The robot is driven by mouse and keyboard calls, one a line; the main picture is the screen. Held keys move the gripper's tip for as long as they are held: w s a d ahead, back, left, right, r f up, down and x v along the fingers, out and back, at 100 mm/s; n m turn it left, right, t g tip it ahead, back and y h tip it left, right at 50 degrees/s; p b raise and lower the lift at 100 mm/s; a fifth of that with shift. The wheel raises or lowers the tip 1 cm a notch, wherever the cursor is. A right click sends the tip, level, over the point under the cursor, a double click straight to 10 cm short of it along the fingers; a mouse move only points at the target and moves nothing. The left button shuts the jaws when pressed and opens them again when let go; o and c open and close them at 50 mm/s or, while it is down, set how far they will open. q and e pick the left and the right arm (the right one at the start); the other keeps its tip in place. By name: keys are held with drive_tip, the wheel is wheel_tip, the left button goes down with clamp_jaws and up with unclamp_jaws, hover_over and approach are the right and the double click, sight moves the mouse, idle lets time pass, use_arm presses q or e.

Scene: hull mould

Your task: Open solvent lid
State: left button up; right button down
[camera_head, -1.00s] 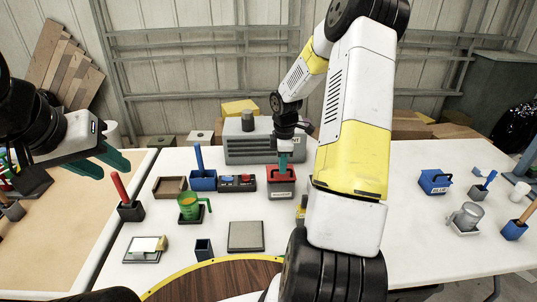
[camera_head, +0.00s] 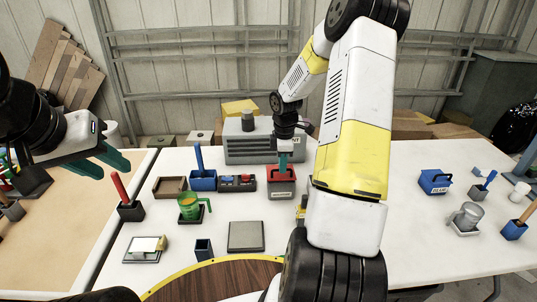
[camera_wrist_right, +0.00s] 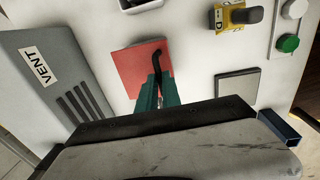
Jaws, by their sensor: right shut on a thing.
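The solvent box (camera_head: 281,188) is a red box with a pale label, on the white table in front of the grey vent unit. In the right wrist view its red lid (camera_wrist_right: 135,62) shows from above, with a black handle (camera_wrist_right: 157,62). My right gripper (camera_head: 284,164) points down at the top of the red box; its green fingers (camera_wrist_right: 156,92) are shut on the handle. I cannot tell whether the lid sits fully on the box. My left gripper (camera_head: 108,163) is open and empty at the left, above the table edge, far from the red box.
The grey vent unit (camera_head: 262,152) stands right behind the red box. A control panel (camera_head: 237,183) and a blue bin (camera_head: 203,181) are on its left. A blue box (camera_head: 434,181) stands at the right.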

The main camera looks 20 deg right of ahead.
idle(0.7)
drive_tip(key=shift+w+d+r+g+y, duration=0.1)
drive_tip(key=shift+w+r+g+y, duration=0.05)
drive_tip(key=shift+w+r+g, duration=0.4)
drive_tip(key=shift+w+d+r+g+y, duration=0.15)
drive_tip(key=shift+w+r+g, duration=0.15)
drive_tip(key=shift+w+g, duration=0.35)
drive_tip(key=w+d, duration=0.3)
drive_tip(key=w, duration=1)
drive_tip(key=shift+w+d+f+g, duration=0.15)
drive_tip(key=shift+d+f+g, duration=0.2)
drive_tip(key=shift+f, duration=0.1)
drive_tip(key=c, duration=1.5)
unclamp_jaws()
drive_tip(key=shift+f, duration=0.15)
drive_tip(key=shift+w, duration=0.2)
